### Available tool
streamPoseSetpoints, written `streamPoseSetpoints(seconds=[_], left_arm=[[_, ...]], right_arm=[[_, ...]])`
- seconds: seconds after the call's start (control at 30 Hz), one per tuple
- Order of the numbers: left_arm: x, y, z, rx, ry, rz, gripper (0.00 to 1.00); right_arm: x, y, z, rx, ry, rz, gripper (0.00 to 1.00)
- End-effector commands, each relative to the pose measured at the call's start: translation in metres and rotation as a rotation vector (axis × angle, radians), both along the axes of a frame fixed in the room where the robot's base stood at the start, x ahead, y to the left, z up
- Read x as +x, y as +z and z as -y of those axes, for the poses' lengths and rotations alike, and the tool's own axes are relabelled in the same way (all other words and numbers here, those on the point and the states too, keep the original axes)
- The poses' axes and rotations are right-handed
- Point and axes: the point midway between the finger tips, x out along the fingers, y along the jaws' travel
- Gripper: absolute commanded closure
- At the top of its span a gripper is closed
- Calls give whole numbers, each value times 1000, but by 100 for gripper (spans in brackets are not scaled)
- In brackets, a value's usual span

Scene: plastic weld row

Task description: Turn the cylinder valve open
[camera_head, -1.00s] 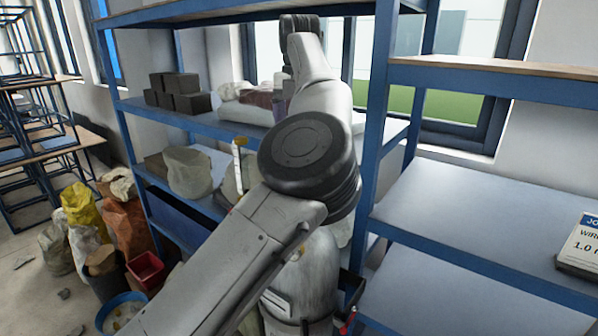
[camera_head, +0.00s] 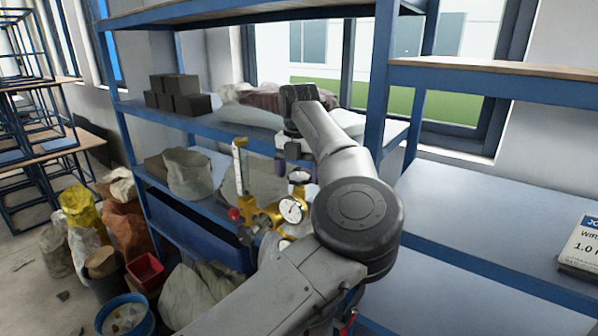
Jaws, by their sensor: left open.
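The brass regulator (camera_head: 262,216) shows in the head view at centre, with a round white-faced gauge (camera_head: 292,210), a second gauge (camera_head: 299,177) above it and a red knob (camera_head: 234,215) at its left. A clear upright flow tube (camera_head: 239,168) rises beside it. The cylinder and its valve handwheel are hidden behind my left arm. My left gripper (camera_head: 292,151) is open, pointing down above the upper gauge. Its fingers are small and partly hidden, and I cannot tell whether they touch anything. My right gripper is not in view.
A blue shelf rack (camera_head: 215,126) stands behind, with dark boxes (camera_head: 180,95) and sacks (camera_head: 187,172). Sacks, a red bin (camera_head: 145,270) and a blue bucket (camera_head: 125,315) crowd the floor at left.

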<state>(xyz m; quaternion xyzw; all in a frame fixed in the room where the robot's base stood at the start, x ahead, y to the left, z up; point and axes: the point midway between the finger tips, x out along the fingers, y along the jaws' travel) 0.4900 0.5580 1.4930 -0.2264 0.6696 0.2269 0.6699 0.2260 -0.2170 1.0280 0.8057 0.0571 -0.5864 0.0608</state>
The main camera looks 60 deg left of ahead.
Motion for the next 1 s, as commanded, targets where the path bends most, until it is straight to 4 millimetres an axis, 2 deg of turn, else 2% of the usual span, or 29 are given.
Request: streamPoseSetpoints(seconds=[0.27,0.77,1.0], left_arm=[[0,-1,0,0,0,0,17],[0,0,0,0,0,0,64],[0,0,0,-1,30,-1,64]], right_arm=[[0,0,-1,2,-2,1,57],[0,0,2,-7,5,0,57],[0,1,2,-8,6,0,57]])
